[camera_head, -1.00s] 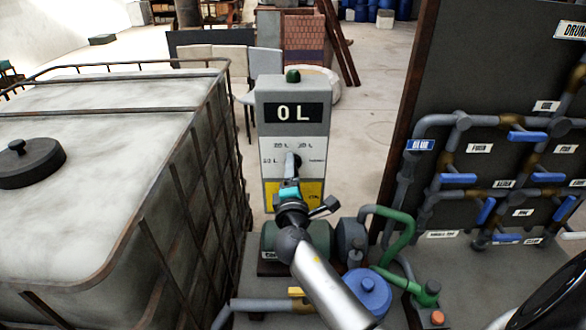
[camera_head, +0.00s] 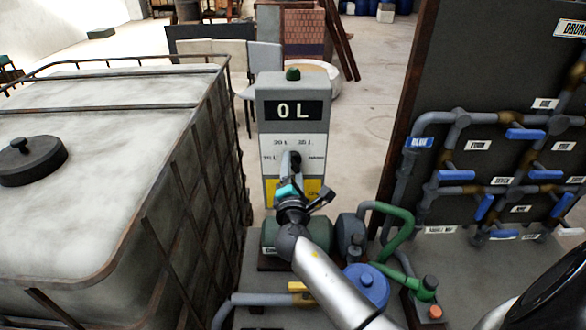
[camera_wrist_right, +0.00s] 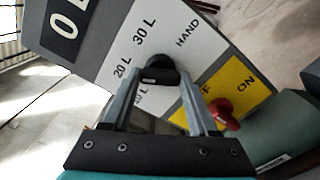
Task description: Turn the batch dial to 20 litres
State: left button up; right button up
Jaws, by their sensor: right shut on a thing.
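The batch dial (camera_head: 291,158) is a black knob on the white panel of a grey control post (camera_head: 268,140). In the right wrist view the knob (camera_wrist_right: 163,66) sits amid the marks 10 L, 20 L, 30 L and HAND; which one it points at I cannot tell. The display (camera_head: 293,111) reads 0 L. My right gripper (camera_head: 289,176) is at the dial; in the wrist view its two fingers (camera_wrist_right: 156,84) are shut on the knob, hiding part of it. My left gripper is not in view.
A red switch (camera_wrist_right: 223,112) sits on the yellow OFF/ON panel beside my right finger. A caged white tank (camera_head: 110,120) stands left of the post. A pipe board (camera_head: 490,80) with blue valve handles stands right. A blue-capped pump (camera_head: 367,287) and green pipes (camera_head: 395,230) lie below.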

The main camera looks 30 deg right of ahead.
jog(key=o, duration=1.4)
jog(key=shift+s+a, duration=0.3)
jog(key=shift+s, duration=0.15)
jog(key=b+v, duration=0.2)
jog(key=v, duration=1.2)
jog(key=shift+a, duration=0.1)
